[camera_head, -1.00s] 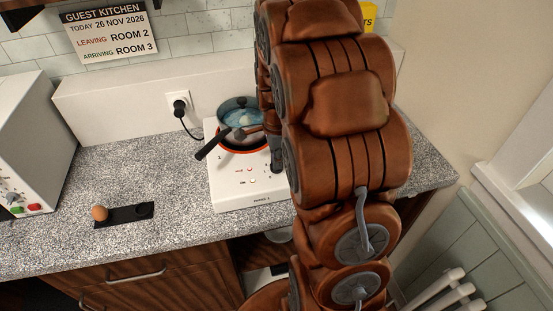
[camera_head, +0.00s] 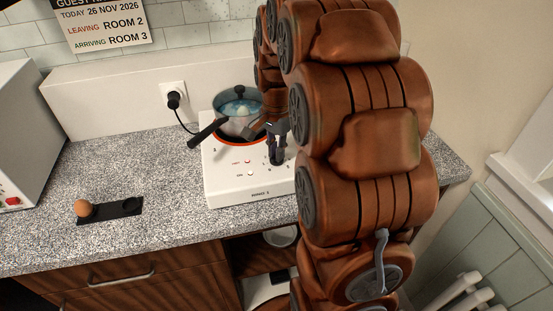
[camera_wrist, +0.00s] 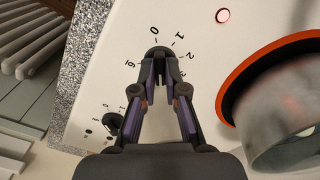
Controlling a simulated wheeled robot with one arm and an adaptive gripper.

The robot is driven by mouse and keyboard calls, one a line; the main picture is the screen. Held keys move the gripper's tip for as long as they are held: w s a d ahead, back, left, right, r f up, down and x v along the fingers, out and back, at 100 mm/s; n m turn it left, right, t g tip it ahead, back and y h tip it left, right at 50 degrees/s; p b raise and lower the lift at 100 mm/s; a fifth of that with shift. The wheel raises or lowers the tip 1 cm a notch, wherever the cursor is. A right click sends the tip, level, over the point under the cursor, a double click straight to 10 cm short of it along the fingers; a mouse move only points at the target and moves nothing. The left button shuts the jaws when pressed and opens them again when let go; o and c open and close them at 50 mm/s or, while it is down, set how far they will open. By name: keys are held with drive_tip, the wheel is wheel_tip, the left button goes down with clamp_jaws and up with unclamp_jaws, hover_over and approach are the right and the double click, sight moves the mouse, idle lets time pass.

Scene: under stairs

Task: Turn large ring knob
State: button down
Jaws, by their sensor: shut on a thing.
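The large ring knob (camera_wrist: 159,50) is a dark knob on the white top of the hotplate (camera_wrist: 195,75), with printed numbers around it. It is mostly hidden between my fingers in the wrist view. My gripper (camera_wrist: 160,72) is shut on it, with both fingertips close together. In the head view my gripper (camera_head: 277,143) reaches down to the right side of the hotplate (camera_head: 228,190), where the knob itself is hard to make out. A smaller dark knob (camera_wrist: 113,122) with its own numbers is left of my fingers in the wrist view.
An egg (camera_head: 82,208) sits at a black holder (camera_head: 112,210). The counter (camera_head: 130,175) left of the hotplate is mostly clear.

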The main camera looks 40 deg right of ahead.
drive_tip(key=n+b, duration=0.3)
drive_tip(key=n, duration=0.1)
drive_tip(key=shift+f+n, duration=0.15)
drive_tip(key=shift+n, duration=0.25)
drive_tip(key=n+b, duration=0.3)
drive_tip(key=n, duration=0.1)
drive_tip(key=shift+n, duration=0.3)
drive_tip(key=n+b, duration=0.1)
drive_tip(key=n, duration=0.3)
drive_tip(key=shift+n, duration=0.3)
drive_tip(key=n, duration=0.4)
drive_tip(key=shift+b, duration=0.3)
drive_tip(key=n, duration=0.5)
drive_tip(key=shift+r+p, duration=0.2)
drive_tip(key=shift+p, duration=0.1)
drive_tip(key=n+p, duration=0.1)
drive_tip(key=n, duration=0.4)
drive_tip(key=shift+p, duration=0.3)
drive_tip(key=n+p, duration=0.1)
drive_tip(key=n, duration=0.4)
drive_tip(key=shift+p, duration=0.4)
drive_tip(key=shift+n+p, duration=0.85)
drive_tip(key=shift+n, duration=1.35)
